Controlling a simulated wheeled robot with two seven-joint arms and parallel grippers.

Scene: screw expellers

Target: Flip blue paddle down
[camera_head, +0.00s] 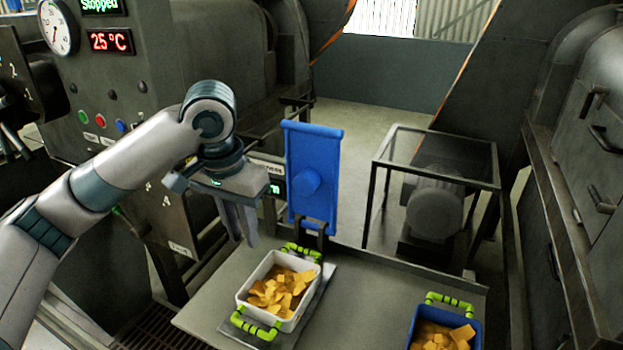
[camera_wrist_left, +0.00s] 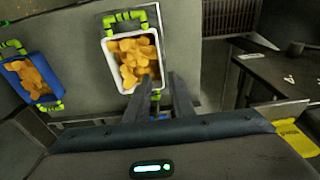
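The blue paddle (camera_head: 313,150) stands upright above the back edge of the metal table, with a round blue knob on its face and a dark bracket at its foot. My left gripper (camera_head: 243,240) is to the left of the paddle, fingers pointing down, apart from it. Its fingers also show in the left wrist view (camera_wrist_left: 164,85), with a narrow gap and nothing between them. My right gripper is in neither view.
A white bin (camera_head: 245,296) with green handles and yellow pieces stands below the paddle; a blue bin (camera_head: 413,325) with similar pieces is at the lower right. A framed motor stand (camera_head: 378,200) is right of the paddle. A control cabinet (camera_head: 110,100) stands behind my left arm.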

